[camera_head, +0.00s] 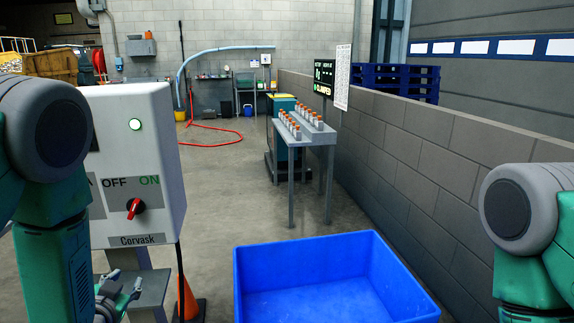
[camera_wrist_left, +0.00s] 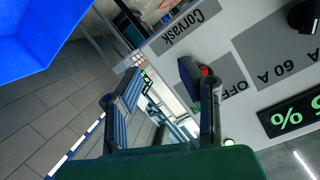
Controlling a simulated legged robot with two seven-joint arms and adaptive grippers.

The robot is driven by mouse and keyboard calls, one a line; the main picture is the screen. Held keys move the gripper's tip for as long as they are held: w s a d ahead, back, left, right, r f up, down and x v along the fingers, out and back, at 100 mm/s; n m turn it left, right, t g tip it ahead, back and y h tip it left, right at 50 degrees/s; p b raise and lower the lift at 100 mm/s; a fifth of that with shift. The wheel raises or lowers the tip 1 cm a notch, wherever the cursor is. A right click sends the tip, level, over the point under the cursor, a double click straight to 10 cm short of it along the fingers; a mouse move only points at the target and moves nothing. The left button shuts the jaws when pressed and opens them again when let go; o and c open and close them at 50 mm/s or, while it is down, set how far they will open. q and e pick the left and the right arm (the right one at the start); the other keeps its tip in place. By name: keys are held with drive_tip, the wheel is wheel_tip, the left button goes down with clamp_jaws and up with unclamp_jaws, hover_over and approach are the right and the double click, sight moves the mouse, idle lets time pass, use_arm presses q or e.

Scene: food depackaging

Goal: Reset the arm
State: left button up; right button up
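My left gripper (camera_head: 122,288) is low at the left in the head view, below the front of the control box (camera_head: 128,165). In the left wrist view its two fingers (camera_wrist_left: 160,72) are spread apart with nothing between them. The grey box face (camera_wrist_left: 245,55) and the red knob (camera_wrist_left: 204,71) show behind the right finger in that view; I cannot tell whether they touch. The red knob (camera_head: 135,208) sits under the OFF and ON labels, and a green lamp (camera_head: 135,125) is lit above. My right arm shows at the right edge; its gripper is out of the picture.
A blue bin (camera_head: 335,245) stands in front, its visible inside empty. Farther back is a grey table (camera_head: 318,136) with several orange-capped items. An orange cone (camera_head: 187,299) stands beside the box. A block wall (camera_head: 430,135) runs along the right.

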use_arm(q)
drive_tip(key=s+d+f+g+h, duration=0.1)
drive_tip(key=s+d+f+g, duration=0.25)
drive_tip(key=s+f, duration=0.65)
drive_tip(key=s+d+f+g, duration=0.2)
drive_tip(key=s+f+g, duration=0.1)
drive_tip(key=s, duration=0.4)
drive_tip(key=s+d+f+n+g+h, duration=0.1)
drive_tip(key=s+d+f+g, duration=0.1)
drive_tip(key=s, duration=0.6)
drive_tip(key=s+d+f+n+g+h+b, duration=0.1)
drive_tip(key=s+d+f+g, duration=0.1)
drive_tip(key=s+f+g, duration=0.3)
drive_tip(key=s, duration=0.3)
drive_tip(key=shift+s+f, duration=0.25)
